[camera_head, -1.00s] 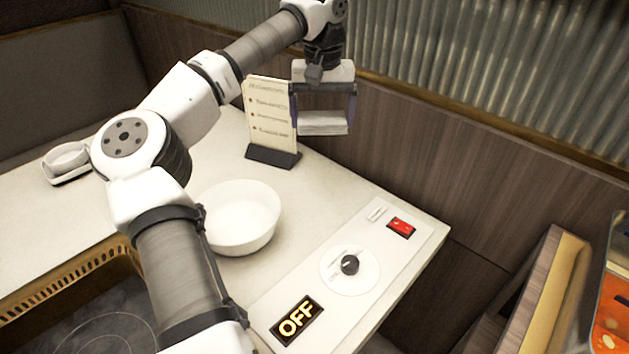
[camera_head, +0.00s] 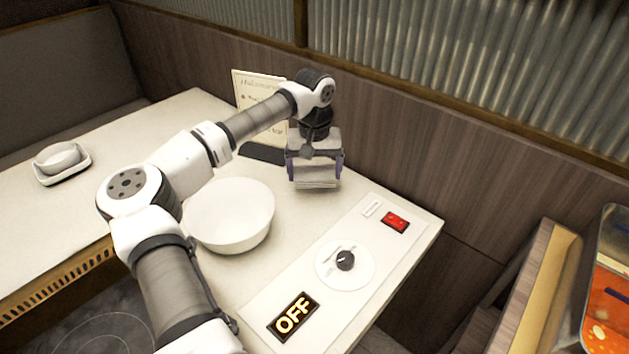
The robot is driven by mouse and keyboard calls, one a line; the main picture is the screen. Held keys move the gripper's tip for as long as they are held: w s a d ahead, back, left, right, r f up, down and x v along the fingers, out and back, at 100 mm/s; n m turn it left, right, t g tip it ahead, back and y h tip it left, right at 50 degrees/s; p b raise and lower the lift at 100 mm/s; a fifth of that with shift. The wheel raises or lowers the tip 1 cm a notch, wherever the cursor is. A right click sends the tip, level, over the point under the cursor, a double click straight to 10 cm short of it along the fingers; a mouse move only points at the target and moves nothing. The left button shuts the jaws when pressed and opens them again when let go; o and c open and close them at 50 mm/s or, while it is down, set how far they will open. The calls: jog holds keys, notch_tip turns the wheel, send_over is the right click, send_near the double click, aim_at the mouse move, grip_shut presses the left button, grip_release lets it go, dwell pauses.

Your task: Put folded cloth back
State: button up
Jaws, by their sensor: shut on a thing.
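My gripper (camera_head: 316,180) is shut on the folded cloth (camera_head: 317,184), a flat white stack between its two fingers. The gripper hangs over the back part of the white table, right of the white bowl (camera_head: 230,218) and in front of the menu stand (camera_head: 262,152). Only the lower front edge of the cloth shows; the gripper's body hides the rest. I cannot tell whether the cloth touches the tabletop.
A control panel with a dark knob (camera_head: 345,260), a red switch (camera_head: 395,222) and an OFF sign (camera_head: 293,315) fills the table's right end. A small white dish on a tray (camera_head: 62,163) is at left. A wood-panelled wall (camera_head: 440,160) stands behind.

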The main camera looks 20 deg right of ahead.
aim_at(315, 182)
jog(key=shift+f, duration=2.05)
jog(key=o, duration=0.7)
notch_tip(315, 182, up, 12)
jog(key=shift+r, duration=0.15)
